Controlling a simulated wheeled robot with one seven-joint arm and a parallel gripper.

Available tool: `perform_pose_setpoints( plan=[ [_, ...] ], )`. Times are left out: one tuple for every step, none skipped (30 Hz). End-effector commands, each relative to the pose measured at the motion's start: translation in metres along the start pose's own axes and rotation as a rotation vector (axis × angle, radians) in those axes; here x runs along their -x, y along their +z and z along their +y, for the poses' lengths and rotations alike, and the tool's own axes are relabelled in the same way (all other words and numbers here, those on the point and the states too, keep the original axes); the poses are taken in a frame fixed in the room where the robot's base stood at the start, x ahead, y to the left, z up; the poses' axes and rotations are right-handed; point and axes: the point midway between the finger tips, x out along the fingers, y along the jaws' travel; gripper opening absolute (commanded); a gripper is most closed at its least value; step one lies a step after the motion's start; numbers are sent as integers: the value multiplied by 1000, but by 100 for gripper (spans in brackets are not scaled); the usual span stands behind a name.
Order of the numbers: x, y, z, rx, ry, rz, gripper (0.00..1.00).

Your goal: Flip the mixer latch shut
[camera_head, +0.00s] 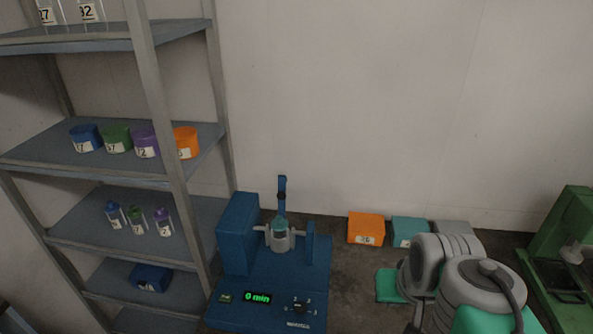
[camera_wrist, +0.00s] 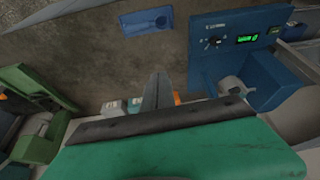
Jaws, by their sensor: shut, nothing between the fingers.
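The mixer is a blue machine (camera_head: 265,290) on the floor-level surface in the middle of the head view, with a green "0 min" display and a dial. A grey holder with a small container stands on it. The blue latch (camera_head: 282,188) stands upright behind the holder, raised above it. In the wrist view the mixer (camera_wrist: 225,32) is at upper right; I cannot make out the latch there. My gripper (camera_wrist: 161,76) is shut and empty, left of the mixer and apart from it in the wrist view. My gripper's fingers are not visible in the head view.
A shelf rack (camera_head: 185,180) with cups and bottles stands left of the mixer. An orange box (camera_head: 366,229) and a teal box (camera_head: 408,231) lie to its right. A green machine (camera_head: 565,240) is at far right. A blue tray (camera_wrist: 146,22) shows in the wrist view.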

Motion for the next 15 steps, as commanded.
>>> perform_pose_setpoints(
  plan=[
    [0, 0, 0, 0, 0, 0, 0],
    [0, 0, 0, 0, 0, 1, 0],
    [0, 0, 0, 0, 0, 1, 0],
    [0, 0, 0, 0, 0, 1, 0],
    [0, 0, 0, 0, 0, 1, 0],
    [0, 0, 0, 0, 0, 1, 0],
    [0, 0, 0, 0, 0, 1, 0],
    [0, 0, 0, 0, 0, 1, 0],
    [0, -1, 0, 0, -1, 1, 0],
    [0, -3, -1, -2, -2, 3, 0],
    [1, -8, -2, -5, -6, 8, 0],
    [2, -18, -4, -13, -15, 17, 0],
    [2, -30, -7, -24, -25, 29, 0],
    [3, -45, -10, -37, -38, 44, 0],
    [3, -69, -17, -56, -63, 67, 0]
  ],
)
